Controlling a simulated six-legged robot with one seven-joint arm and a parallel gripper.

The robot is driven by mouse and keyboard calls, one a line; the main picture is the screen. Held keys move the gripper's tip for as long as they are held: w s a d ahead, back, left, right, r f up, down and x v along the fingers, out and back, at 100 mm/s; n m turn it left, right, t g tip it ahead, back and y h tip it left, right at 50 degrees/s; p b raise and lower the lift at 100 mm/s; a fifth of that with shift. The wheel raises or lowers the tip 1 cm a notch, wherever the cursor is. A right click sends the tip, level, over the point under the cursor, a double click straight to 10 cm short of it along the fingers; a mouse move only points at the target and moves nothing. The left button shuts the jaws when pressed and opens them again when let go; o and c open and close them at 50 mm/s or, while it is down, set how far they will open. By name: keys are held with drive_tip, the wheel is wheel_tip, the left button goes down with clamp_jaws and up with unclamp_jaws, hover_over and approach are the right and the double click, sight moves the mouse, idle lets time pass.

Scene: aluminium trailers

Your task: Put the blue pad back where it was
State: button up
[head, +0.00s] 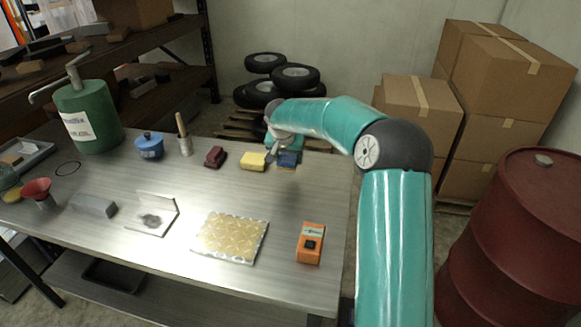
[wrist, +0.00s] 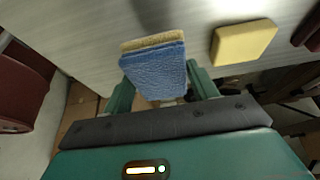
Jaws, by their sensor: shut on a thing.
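The blue pad (wrist: 157,72) is a textured blue block with a tan layer along its far edge. My gripper (wrist: 160,92) is shut on it, one green finger on each side. In the head view the blue pad (head: 289,158) shows at the far right part of the metal table, below the end of my arm, and my gripper (head: 274,152) partly hides it. I cannot tell whether the pad touches the table. A yellow pad (head: 253,161) lies just left of it, and a dark red pad (head: 215,157) lies further left. The yellow pad (wrist: 243,42) also shows in the wrist view.
The metal table (head: 185,190) holds an orange box (head: 310,243), a gold patterned sheet (head: 231,237), a brush pot (head: 184,145), a blue pot (head: 149,146) and a green pump can (head: 88,117). A red drum (head: 515,230) and cartons (head: 420,110) stand off the table to the right.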

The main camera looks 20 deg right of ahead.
sight(289, 155)
drive_tip(key=w+f, duration=0.1)
drive_tip(key=d+f, duration=0.1)
drive_tip(key=shift+w+d+f, duration=0.15)
drive_tip(key=shift+w+f, duration=0.15)
drive_tip(key=shift+w, duration=0.05)
drive_tip(key=shift+s+x, duration=0.2)
drive_tip(key=shift+x, duration=0.75)
drive_tip(key=shift+s+x, duration=0.15)
drive_tip(key=shift+x, duration=0.8)
drive_tip(key=shift+f, duration=0.15)
drive_tip(key=shift+f, duration=0.15)
drive_tip(key=o, duration=0.9)
